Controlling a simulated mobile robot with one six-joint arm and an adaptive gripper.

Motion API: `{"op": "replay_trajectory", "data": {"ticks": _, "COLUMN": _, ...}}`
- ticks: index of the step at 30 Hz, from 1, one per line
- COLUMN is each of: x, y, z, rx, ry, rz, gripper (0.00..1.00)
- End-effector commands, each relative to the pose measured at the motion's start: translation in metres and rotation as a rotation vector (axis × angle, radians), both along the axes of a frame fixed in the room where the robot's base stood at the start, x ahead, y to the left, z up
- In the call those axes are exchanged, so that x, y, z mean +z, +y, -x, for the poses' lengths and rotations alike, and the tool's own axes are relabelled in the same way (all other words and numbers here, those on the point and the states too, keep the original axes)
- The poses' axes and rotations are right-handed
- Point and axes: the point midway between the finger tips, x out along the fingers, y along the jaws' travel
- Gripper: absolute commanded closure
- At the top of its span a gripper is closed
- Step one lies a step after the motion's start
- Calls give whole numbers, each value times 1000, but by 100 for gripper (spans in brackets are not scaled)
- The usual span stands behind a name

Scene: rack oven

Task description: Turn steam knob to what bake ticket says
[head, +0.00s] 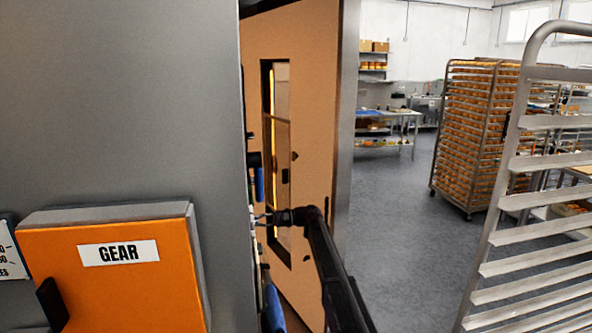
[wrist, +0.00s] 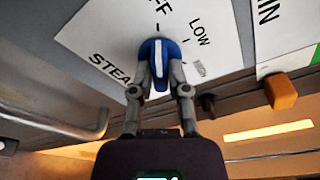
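The steam knob (wrist: 152,62) is blue with a white stripe, on a white dial plate (wrist: 105,50) reading "STEAM". The plate shows a cut-off "FF", "LOW" and a smaller blurred mark. The stripe runs nearly upright in the wrist view, roughly in line with "FF". My gripper (wrist: 159,68) has a finger against each side of the knob. In the head view my gripper (head: 262,218) is at the panel edge, where the knob's face is hidden. I see no readable bake ticket; a white card (head: 10,258) at the left edge is cut off.
An orange box marked "GEAR" (head: 110,270) sticks out from the grey oven side (head: 120,100). An orange knob (wrist: 280,92) and a metal handle (wrist: 60,122) flank the steam knob. A tan windowed door (head: 315,100) stands behind my arm. A metal rack (head: 540,200) stands right.

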Motion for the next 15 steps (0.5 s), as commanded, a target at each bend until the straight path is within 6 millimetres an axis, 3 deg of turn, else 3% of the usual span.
{"op": "replay_trajectory", "data": {"ticks": 9, "x": 0, "y": 0, "z": 0, "rx": 0, "ry": 11, "rz": 3, "gripper": 100}}
{"op": "replay_trajectory", "data": {"ticks": 15, "x": 1, "y": 0, "z": -1, "rx": 0, "ry": 109, "rz": 22, "gripper": 100}}
